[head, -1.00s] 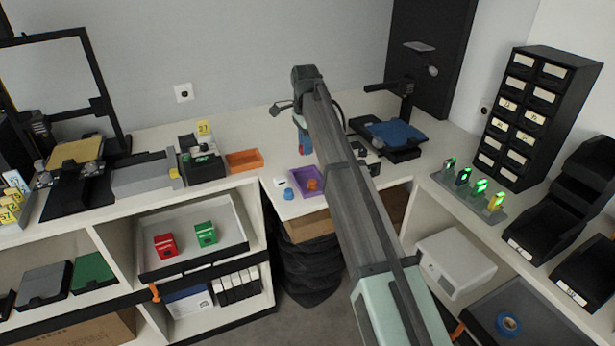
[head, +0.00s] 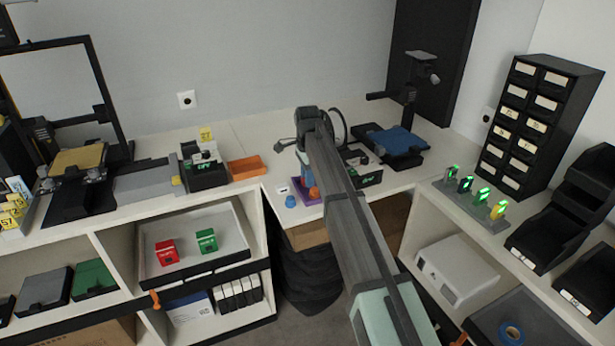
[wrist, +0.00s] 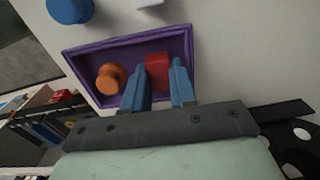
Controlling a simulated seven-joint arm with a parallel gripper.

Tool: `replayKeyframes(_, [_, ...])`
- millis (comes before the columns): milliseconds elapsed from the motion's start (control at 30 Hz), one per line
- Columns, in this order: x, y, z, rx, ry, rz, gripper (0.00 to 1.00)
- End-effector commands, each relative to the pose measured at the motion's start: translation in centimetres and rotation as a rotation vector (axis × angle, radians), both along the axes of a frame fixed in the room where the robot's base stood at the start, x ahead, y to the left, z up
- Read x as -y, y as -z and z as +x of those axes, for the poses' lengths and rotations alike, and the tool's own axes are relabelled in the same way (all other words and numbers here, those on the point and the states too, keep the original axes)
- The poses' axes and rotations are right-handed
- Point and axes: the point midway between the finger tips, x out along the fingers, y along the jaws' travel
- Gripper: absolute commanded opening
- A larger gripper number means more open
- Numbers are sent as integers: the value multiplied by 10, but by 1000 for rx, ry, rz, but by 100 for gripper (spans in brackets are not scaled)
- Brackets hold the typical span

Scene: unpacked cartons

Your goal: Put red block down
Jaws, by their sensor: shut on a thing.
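The red block (wrist: 157,70) shows in the wrist view between the blue fingers of my gripper (wrist: 159,85), which is shut on it. The block is over or inside a purple tray (wrist: 95,57); I cannot tell whether it touches the tray's floor. An orange knob-shaped piece (wrist: 110,79) lies in the tray, left of the block. In the head view my arm hides the block and most of the purple tray (head: 297,185).
A blue round piece (head: 291,201) and a small white piece (head: 283,190) lie outside the tray. An orange tray (head: 246,168) stands to the left.

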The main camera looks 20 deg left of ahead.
Motion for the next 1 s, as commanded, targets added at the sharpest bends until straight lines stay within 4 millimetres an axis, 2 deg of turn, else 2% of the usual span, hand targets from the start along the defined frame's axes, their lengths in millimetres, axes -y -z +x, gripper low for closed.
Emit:
replayKeyframes(167, [0,3,0,-1,0,-1,0])
replayKeyframes(200, [0,3,0,-1,0,-1,28])
replayKeyframes(300, [0,3,0,-1,0,-1,37])
replayKeyframes(667, [0,-4,0,0,0,0,37])
replayKeyframes(767, [0,-16,1,0,0,0,37])
replayKeyframes(1000, [-1,-60,1,2,0,1,37])
